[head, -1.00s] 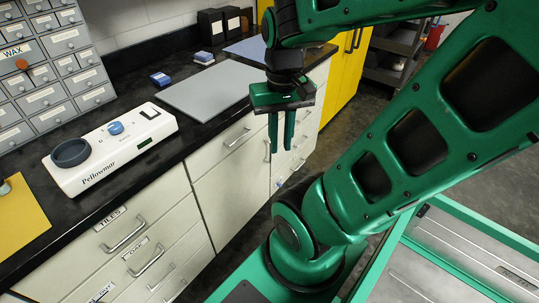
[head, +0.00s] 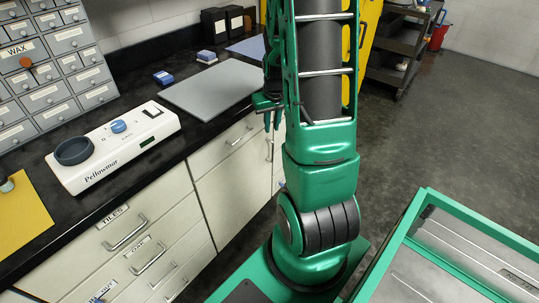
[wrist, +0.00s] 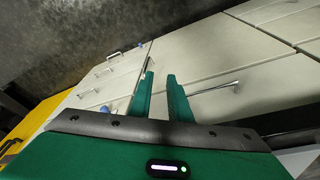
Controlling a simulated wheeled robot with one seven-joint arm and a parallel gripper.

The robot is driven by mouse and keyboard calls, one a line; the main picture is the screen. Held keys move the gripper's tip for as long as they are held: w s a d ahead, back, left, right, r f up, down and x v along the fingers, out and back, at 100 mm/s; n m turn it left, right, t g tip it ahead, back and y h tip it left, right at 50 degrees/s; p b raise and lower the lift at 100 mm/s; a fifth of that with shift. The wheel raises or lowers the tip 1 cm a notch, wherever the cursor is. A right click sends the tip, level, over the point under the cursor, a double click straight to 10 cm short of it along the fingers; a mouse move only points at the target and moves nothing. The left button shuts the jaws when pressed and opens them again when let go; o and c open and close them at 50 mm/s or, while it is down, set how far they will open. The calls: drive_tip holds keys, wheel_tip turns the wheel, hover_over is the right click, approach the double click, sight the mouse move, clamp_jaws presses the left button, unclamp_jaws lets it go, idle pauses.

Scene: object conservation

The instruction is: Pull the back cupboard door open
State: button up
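A pale cupboard door (head: 235,195) sits below a drawer in the base units under the black counter and looks shut. Its upright bar handle (head: 269,150) is near its far edge, close to my arm. I cannot tell for sure whether this is the back cupboard door. My gripper (head: 272,120) is partly hidden behind my arm, in front of the units. In the wrist view, my gripper (wrist: 160,80) has two green fingers apart with nothing between them. A bar handle (wrist: 216,88) on a pale front lies just right of the fingers, outside the gap.
Labelled drawers (head: 130,250) are on the left. A white Pellowmar device (head: 115,145) and a grey board (head: 212,88) lie on the counter. A yellow cabinet (head: 368,40) and a dark shelf cart (head: 400,50) stand at the back.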

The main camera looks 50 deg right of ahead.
drive_tip(key=shift+t, duration=0.9)
drive_tip(key=d+x, duration=0.2)
drive_tip(key=x, duration=0.7)
drive_tip(key=s+d+x, duration=0.1)
drive_tip(key=x, duration=0.9)
drive_tip(key=d+x, duration=0.2)
drive_tip(key=x, duration=0.7)
drive_tip(key=shift+s+d, duration=0.15)
drive_tip(key=shift+d, duration=0.25)
drive_tip(key=shift+c, duration=0.3)
